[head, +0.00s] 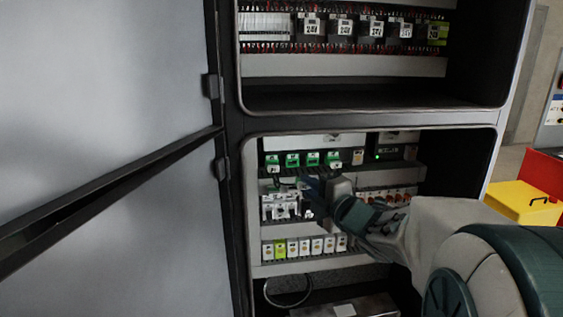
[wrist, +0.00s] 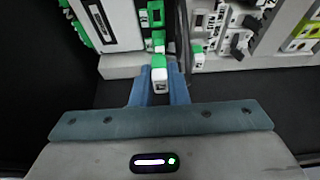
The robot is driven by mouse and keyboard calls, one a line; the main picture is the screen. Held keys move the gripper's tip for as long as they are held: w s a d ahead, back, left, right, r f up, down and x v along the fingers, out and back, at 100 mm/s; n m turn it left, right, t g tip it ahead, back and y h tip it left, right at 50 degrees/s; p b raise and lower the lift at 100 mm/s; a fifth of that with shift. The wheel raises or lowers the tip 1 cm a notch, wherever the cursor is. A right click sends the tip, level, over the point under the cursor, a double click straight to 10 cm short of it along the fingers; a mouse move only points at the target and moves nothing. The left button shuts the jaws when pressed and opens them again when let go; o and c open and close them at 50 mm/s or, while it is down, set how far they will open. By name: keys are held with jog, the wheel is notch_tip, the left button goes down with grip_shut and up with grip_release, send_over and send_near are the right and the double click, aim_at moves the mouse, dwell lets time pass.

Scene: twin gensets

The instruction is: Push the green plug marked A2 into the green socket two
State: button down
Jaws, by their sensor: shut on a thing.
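My gripper (wrist: 159,88) is shut on a small plug (wrist: 159,74) with a green end and a white body, held between its two blue fingers. Its marking is too small to read. In the head view my gripper (head: 312,187) is inside the lower cabinet bay, just below a row of green sockets (head: 312,159). The fingers hide the plug there. In the wrist view, small green parts (wrist: 152,16) lie just beyond the plug's end; a gap to them is hard to judge. Which socket is number two cannot be read.
White modules (head: 275,207) stand left of my gripper, and a row of white and green modules (head: 304,247) runs below. Orange-fronted parts (head: 388,196) are on the right. The open cabinet door (head: 110,110) fills the left. A yellow box (head: 522,202) stands outside, right.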

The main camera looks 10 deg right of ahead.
jog(key=shift+a+r, duration=0.1)
dwell(0.3)
jog(key=shift+w+b, duration=0.4)
jog(key=shift+w, duration=0.5)
jog(key=shift+w+b, duration=0.55)
jog(key=shift+w, duration=1.8)
jog(key=shift+w+b, duration=0.45)
jog(key=shift+w, duration=1)
jog(key=c, duration=1.3)
grip_release()
jog(key=shift+c, duration=0.2)
